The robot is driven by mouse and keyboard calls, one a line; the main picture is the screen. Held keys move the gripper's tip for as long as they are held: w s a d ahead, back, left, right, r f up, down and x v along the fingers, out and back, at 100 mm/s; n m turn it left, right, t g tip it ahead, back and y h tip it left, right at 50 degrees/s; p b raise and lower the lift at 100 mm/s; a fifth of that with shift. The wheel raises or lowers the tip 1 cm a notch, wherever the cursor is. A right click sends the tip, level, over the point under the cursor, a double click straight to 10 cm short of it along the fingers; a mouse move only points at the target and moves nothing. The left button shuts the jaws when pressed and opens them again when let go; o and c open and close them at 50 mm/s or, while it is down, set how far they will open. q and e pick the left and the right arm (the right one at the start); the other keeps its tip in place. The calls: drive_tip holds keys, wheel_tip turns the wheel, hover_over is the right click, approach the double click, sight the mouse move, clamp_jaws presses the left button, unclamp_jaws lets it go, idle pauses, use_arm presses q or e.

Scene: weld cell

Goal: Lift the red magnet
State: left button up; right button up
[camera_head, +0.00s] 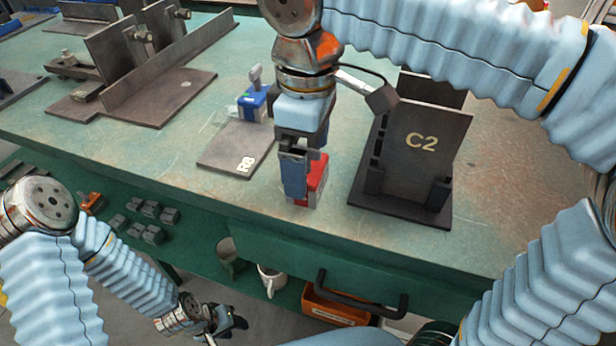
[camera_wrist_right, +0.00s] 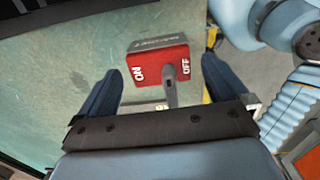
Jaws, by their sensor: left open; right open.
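The red magnet (camera_head: 318,176) stands on the green bench, partly hidden behind my right gripper (camera_head: 302,180) in the head view. In the right wrist view the red magnet (camera_wrist_right: 150,68) shows its ON and OFF marks and a grey lever (camera_wrist_right: 171,84) pointing toward the gripper. My right gripper (camera_wrist_right: 162,66) is open and points down, one finger on each side of the magnet. Gaps show between the fingers and the magnet. My left gripper (camera_head: 228,322) is open and empty, low in front of the bench.
A dark C2 fixture (camera_head: 425,145) stands close to the right of the magnet. A blue magnet (camera_head: 254,103) sits by the R8 plate (camera_head: 228,148) to the left. Angle fixtures (camera_head: 150,75) stand further left. A mug (camera_head: 270,278) and an orange bin (camera_head: 335,309) are below the bench top.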

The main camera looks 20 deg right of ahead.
drive_tip(key=shift+f, duration=0.95)
drive_tip(key=shift+c, duration=0.5)
clamp_jaws()
drive_tip(key=shift+r, duration=0.1)
